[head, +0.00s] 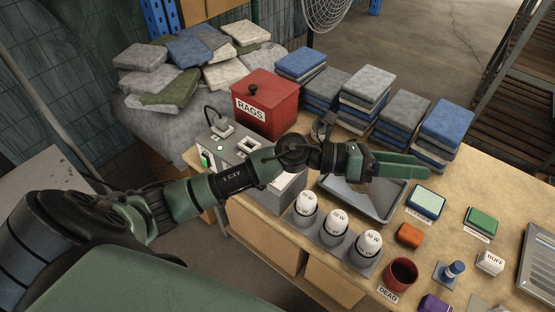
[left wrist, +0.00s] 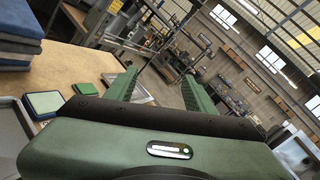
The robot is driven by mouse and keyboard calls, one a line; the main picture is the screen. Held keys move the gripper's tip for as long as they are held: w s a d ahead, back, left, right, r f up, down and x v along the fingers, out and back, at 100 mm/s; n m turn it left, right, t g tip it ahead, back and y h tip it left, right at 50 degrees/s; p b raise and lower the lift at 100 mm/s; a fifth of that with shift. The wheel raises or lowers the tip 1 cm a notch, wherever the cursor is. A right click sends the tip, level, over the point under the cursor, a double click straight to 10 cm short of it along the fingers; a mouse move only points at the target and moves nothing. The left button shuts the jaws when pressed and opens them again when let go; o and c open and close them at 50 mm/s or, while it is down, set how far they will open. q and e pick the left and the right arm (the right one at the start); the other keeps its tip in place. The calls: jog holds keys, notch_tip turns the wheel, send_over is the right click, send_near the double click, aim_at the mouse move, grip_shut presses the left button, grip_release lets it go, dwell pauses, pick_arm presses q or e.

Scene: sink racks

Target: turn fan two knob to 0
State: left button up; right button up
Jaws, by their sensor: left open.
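My left gripper (head: 424,167) reaches in from the left over the workbench, above a grey tray (head: 378,203). Its green fingers are parted with nothing between them, as the left wrist view (left wrist: 158,80) also shows. I cannot make out a knob marked as fan two in either view. The caged fan (head: 325,12) stands at the top of the head view, partly cut off. A grey control box (head: 222,148) with a green switch sits at the bench's left edge, partly hidden by my arm. My right gripper is not in view.
A red RAGS box (head: 265,103) and stacks of folded cloths (head: 366,92) line the back of the bench. White-topped 30 W pieces (head: 336,221), a dark red cup (head: 400,274) and an orange block (head: 410,235) stand near the front. Some bench top shows bare at right.

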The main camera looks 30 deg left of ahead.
pick_arm(q)
jog(key=a+f+m+g+y, duration=0.6)
jog(key=a+f+m+y, duration=0.3)
jog(key=a+f, duration=0.3)
jog(key=a+y, duration=0.2)
jog(key=a, duration=0.4)
jog(key=a+g+y, duration=0.1)
jog(key=a+y, duration=0.2)
jog(key=a, duration=0.3)
jog(key=a+m+y, duration=0.1)
jog(key=a+y, duration=0.1)
jog(key=a, duration=0.5)
jog(key=shift+w+a+g, duration=0.1)
jog(key=shift+w+g, duration=0.05)
jog(key=shift+g, duration=0.15)
notch_tip(320, 180, down, 6)
jog(key=shift+r+p, duration=0.1)
jog(key=shift+p, duration=0.9)
jog(key=shift+f, duration=0.85)
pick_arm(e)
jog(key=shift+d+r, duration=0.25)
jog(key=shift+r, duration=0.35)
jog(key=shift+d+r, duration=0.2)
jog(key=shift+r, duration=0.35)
pick_arm(q)
grip_shut()
